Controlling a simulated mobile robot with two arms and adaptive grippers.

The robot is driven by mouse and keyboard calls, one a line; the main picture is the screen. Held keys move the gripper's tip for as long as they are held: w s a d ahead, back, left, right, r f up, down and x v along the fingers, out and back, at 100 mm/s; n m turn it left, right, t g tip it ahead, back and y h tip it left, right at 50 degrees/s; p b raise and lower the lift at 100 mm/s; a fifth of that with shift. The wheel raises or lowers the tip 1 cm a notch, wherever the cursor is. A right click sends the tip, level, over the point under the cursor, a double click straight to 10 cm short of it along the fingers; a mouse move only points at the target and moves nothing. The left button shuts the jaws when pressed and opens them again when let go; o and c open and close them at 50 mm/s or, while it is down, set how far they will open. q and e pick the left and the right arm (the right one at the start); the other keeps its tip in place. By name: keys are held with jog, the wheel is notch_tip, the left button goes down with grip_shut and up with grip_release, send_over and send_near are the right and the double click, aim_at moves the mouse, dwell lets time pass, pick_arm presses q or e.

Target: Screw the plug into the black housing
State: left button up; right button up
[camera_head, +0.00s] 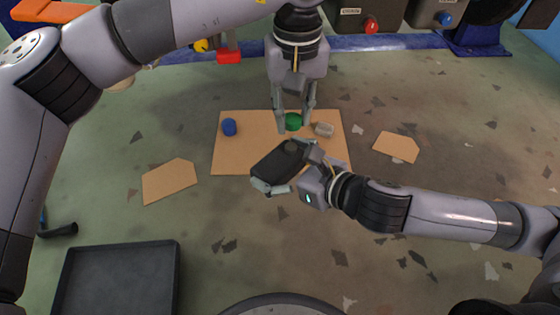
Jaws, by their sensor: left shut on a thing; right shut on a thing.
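The black housing (276,166) is held tilted in my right gripper (284,169), which comes in from the right and is shut on it. My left gripper (293,124) points down from above, just beyond the housing, and is shut on a green plug (293,121). The plug appears directly behind the housing in the picture, with a small gap between them. Whether the plug is above the board or touching it cannot be told. The housing's opening cannot be made out clearly.
A blue plug (229,127) and a pale grey plug (324,129) sit on the tan board (230,160). Tan pieces lie left (169,181) and right (397,147) of it. A black tray (118,280) is at the lower left. Speckled floor elsewhere is mostly clear.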

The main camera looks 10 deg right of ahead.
aim_at(291, 146)
pick_arm(q)
jog(key=shift+f, duration=1.95)
pick_arm(e)
jog(key=shift+r, duration=0.1)
pick_arm(q)
jog(key=shift+f, duration=0.85)
jog(key=shift+f, duration=0.2)
